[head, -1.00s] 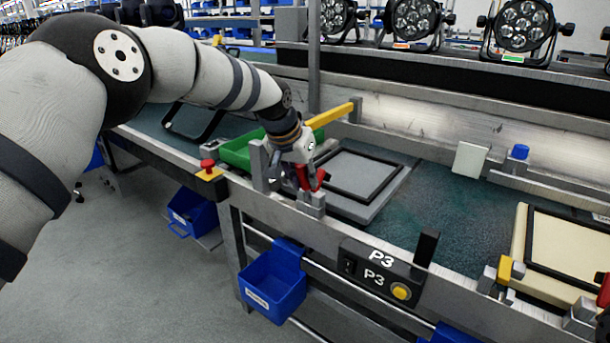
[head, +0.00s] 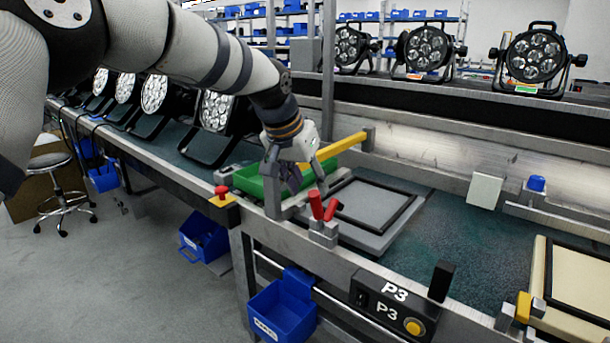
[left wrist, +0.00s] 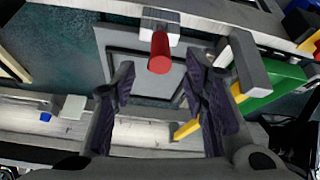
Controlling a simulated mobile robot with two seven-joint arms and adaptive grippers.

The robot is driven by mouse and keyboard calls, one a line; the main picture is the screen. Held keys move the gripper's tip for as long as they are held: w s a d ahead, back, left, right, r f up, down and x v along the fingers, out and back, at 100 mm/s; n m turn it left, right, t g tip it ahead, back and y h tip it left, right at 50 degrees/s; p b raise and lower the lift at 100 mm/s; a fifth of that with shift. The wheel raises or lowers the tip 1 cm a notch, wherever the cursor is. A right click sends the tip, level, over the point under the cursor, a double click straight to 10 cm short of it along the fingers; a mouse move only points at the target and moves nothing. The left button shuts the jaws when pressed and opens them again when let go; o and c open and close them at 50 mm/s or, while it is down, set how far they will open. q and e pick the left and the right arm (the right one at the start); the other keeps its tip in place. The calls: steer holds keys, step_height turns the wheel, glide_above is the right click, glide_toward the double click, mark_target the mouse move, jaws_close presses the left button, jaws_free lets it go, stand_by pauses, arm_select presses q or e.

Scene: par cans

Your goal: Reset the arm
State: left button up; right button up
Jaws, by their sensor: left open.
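My left arm reaches in from the left in the head view. My left gripper (head: 292,178) hangs above the front edge of the workbench, just up and left of a red-handled clamp (head: 322,207). In the left wrist view the two dark ridged fingers of the gripper (left wrist: 163,95) stand apart with nothing held between them. The clamp's red handle (left wrist: 160,53) shows beyond the fingertips and looks clear of them. A grey plate with a black frame (head: 370,205) lies on the bench behind the clamp. My right gripper is not in view.
A red button (head: 222,192) sits on the bench edge at left. A P3 control box (head: 393,304) is at the front. Par cans (head: 425,50) line the back shelf.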

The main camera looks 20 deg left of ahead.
arm_select(q)
steer(key=v, duration=0.3)
steer(key=shift+s+r, duration=0.1)
steer(key=shift+r, duration=0.05)
